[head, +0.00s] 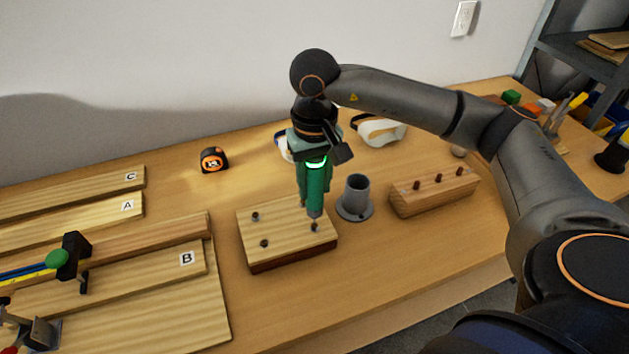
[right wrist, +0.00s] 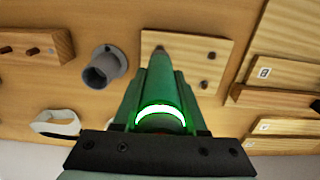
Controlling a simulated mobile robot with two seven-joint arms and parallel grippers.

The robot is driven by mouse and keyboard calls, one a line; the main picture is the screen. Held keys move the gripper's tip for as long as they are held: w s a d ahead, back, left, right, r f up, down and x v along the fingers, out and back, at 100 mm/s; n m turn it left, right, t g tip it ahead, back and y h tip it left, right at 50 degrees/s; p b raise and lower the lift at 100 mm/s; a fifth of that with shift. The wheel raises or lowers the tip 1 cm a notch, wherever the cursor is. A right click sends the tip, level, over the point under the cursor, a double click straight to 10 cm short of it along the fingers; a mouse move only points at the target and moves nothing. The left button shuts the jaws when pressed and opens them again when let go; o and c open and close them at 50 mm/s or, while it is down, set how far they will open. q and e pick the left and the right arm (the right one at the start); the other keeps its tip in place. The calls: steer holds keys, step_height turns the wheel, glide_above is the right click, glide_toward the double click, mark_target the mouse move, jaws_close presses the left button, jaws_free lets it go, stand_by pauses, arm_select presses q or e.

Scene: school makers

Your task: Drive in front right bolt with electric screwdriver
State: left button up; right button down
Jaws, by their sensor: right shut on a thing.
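My right gripper (head: 315,155) is shut on the green electric screwdriver (head: 316,190) and holds it upright, tip down, over the right side of the wooden block (head: 285,238). The screwdriver (right wrist: 160,85) also shows in the right wrist view, with a lit ring. In the head view its tip is just above or at the front right bolt (head: 315,227); I cannot tell if they touch. Other bolts stand at the front left (head: 264,243) and back left (head: 255,216) of the block. The back right corner is hidden behind the screwdriver. My left gripper is not in view.
A grey cylindrical holder (head: 355,198) stands right of the block, and a wooden rack (head: 434,190) with several pegs is beyond it. A tape measure (head: 213,160) and white goggles (head: 380,130) lie behind. Boards and a clamp (head: 75,258) fill the left. The front right table is clear.

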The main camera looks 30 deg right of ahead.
steer(key=shift+f+b, duration=0.35)
stand_by(0.5)
steer(key=shift+f+b, duration=0.55)
steer(key=shift+b, duration=0.7)
stand_by(4.4)
